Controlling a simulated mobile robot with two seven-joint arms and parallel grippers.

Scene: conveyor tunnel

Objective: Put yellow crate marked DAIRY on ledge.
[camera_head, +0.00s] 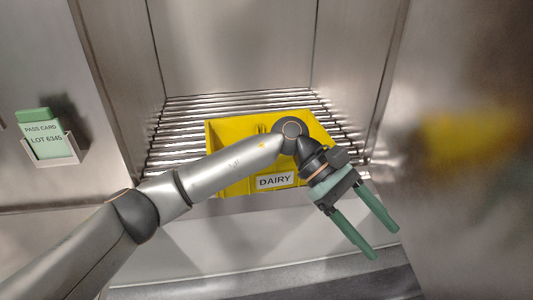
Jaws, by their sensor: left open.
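The yellow crate (226,133) with a white DAIRY label (275,181) sits on the metal rollers inside the tunnel opening, near its front edge. My left arm crosses in front of it from the lower left and hides part of its middle. My left gripper (387,243) has two green fingers, spread apart and empty. It is to the right of and in front of the crate, pointing down and right, apart from it. A pale ledge (200,245) runs below the tunnel opening. My right gripper is not in view.
The metal roller bed (180,117) lies between steel tunnel walls left and right. A green pass card reading LOT 6345 (43,134) stands in a holder (62,152) on the left wall. The right steel panel (460,220) shows a blurred yellow reflection.

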